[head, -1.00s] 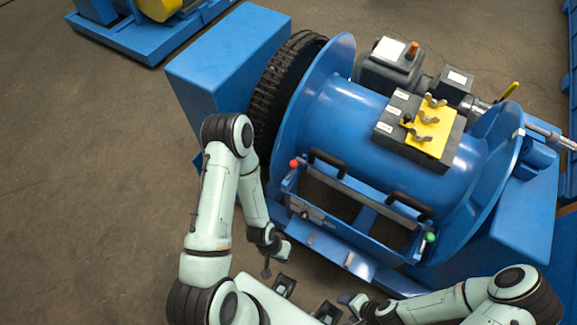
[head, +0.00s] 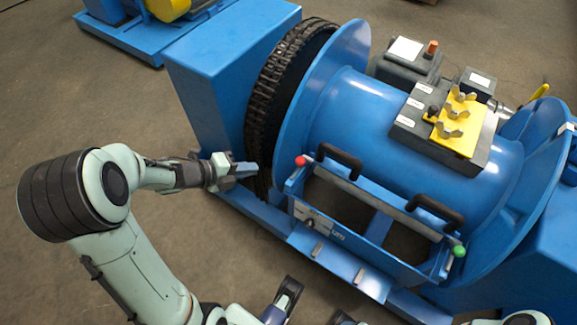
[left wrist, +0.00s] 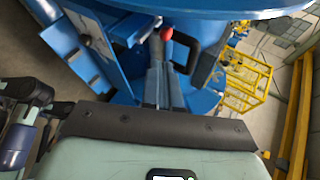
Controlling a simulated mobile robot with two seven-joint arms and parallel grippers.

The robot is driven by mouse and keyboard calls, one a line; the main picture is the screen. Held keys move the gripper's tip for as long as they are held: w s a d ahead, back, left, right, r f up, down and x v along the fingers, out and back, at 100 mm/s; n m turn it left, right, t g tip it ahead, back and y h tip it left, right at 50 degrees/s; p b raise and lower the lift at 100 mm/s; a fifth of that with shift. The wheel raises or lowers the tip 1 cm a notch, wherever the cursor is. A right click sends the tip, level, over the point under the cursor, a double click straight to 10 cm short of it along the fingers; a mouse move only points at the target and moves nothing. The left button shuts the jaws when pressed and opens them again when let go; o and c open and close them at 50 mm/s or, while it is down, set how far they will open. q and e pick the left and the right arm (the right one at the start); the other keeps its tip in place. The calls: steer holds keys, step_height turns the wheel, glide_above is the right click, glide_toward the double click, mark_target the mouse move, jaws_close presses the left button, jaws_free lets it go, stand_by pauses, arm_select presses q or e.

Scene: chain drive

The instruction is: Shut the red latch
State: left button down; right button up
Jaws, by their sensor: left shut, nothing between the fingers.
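The red latch knob (head: 300,161) is at the upper left corner of the blue frame (head: 318,226) on the drum's front. It also shows in the left wrist view (left wrist: 167,34), just beyond my fingertips. I cannot tell how far the latch is turned. My left gripper (head: 251,170) is shut and empty, pointing right, left of the red knob with a small gap in the head view. Its fingers (left wrist: 163,84) lie together in the left wrist view.
A green knob (head: 458,251) is at the frame's right end. Two black handles (head: 340,161) (head: 435,213) stand along its upper edge. A black chain (head: 275,95) and the blue drum's flange (head: 325,90) rise behind my left gripper. The floor at left is clear.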

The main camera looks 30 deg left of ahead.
arm_select(q)
steer(key=shift+s+r+m, duration=0.15)
steer(key=shift+m, duration=0.15)
arm_select(e)
steer(key=shift+f, duration=0.1)
arm_select(q)
steer(key=b, duration=0.4)
glide_toward(296, 161)
steer(key=x, duration=0.6)
steer(key=shift+d, duration=0.15)
arm_select(e)
steer(key=w+d+f+t, duration=0.2)
steer(key=w+d+f, duration=0.1)
steer(key=w, duration=0.3)
steer(key=shift+f+h, duration=0.4)
steer(key=shift+f, duration=0.45)
steer(key=shift+a, duration=0.1)
